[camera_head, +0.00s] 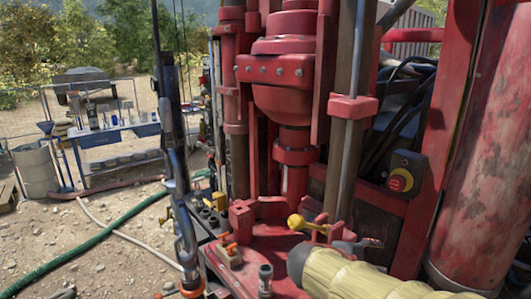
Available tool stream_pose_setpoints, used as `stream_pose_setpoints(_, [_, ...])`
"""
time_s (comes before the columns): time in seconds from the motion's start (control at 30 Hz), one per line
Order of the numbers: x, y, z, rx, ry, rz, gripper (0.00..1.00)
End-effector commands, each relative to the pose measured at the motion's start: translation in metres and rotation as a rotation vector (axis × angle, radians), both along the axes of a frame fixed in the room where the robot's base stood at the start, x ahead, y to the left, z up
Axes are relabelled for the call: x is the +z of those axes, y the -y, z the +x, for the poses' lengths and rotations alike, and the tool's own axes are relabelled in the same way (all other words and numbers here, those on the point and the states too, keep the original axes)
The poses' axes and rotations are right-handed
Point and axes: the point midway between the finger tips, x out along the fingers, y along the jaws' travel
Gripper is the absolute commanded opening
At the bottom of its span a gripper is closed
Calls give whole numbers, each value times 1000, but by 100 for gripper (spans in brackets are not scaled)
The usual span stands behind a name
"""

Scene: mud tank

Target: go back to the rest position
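I cannot make out my gripper anywhere in the head view, so its fingers and anything in them are not shown. A thick cream ribbed cylinder (355,279) with a grey-brown end juts in from the bottom right; I cannot tell what it belongs to.
A large red drilling machine (292,90) fills the middle. A red tank (490,150) and a red-button box (403,178) are at right. A dark pole with a hook (180,200) hangs left.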

Motion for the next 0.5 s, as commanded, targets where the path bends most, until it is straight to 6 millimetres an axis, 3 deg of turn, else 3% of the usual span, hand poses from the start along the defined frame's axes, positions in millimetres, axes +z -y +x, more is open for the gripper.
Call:
stream_pose_setpoints(0.1, [-38, -8, -52, -117, -4, 247, 56])
stream_pose_setpoints(0.23, [-70, -29, -107, -259, 17, 522, 56])
stream_pose_setpoints(0.33, [-86, -52, -144, -369, 53, 734, 56])
stream_pose_setpoints(0.5, [-93, -90, -191, -527, 136, 1051, 56])
